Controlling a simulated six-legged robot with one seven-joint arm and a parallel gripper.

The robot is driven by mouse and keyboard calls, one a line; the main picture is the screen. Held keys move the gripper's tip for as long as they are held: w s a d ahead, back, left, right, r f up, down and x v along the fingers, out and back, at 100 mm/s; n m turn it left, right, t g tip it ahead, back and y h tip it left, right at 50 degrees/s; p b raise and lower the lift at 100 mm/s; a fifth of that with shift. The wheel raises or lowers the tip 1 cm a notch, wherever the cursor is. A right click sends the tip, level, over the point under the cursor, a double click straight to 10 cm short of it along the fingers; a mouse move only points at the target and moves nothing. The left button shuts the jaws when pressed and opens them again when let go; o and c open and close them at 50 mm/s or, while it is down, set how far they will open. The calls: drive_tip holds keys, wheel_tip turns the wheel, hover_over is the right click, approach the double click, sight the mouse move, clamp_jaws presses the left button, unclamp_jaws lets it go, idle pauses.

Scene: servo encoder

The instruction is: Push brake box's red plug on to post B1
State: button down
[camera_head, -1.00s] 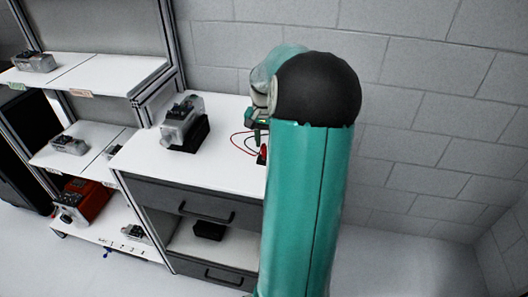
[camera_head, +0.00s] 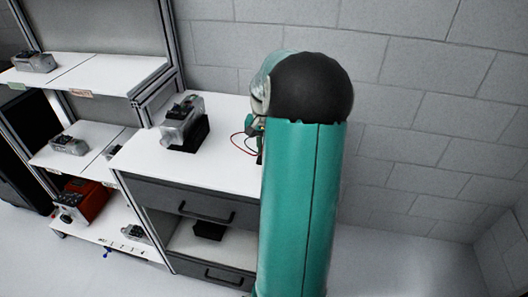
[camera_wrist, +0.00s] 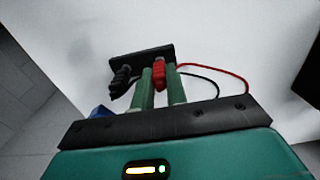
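The red plug (camera_wrist: 159,74) stands in front of a dark block in the wrist view, with a red lead trailing right. The green fingers of my gripper (camera_wrist: 159,88) stand close together on both sides of it and look closed on it. The black plug (camera_wrist: 121,81) is just left of the fingers, apart from them. In the head view my gripper (camera_head: 258,126) is low over the right part of the white bench top, mostly hidden by my arm. Post B1 cannot be made out in either view.
A grey device on a black base (camera_head: 187,130) stands on the white bench top (camera_head: 150,158), left of my gripper. Shelves (camera_head: 90,72) with more devices stand further left. A block wall (camera_head: 430,100) rises behind. A blue part (camera_wrist: 99,111) shows beside my fingers.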

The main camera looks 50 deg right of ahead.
drive_tip(key=shift+r, duration=0.2)
idle(0.6)
drive_tip(key=shift+r, duration=2.4)
drive_tip(key=shift+s+a, duration=0.1)
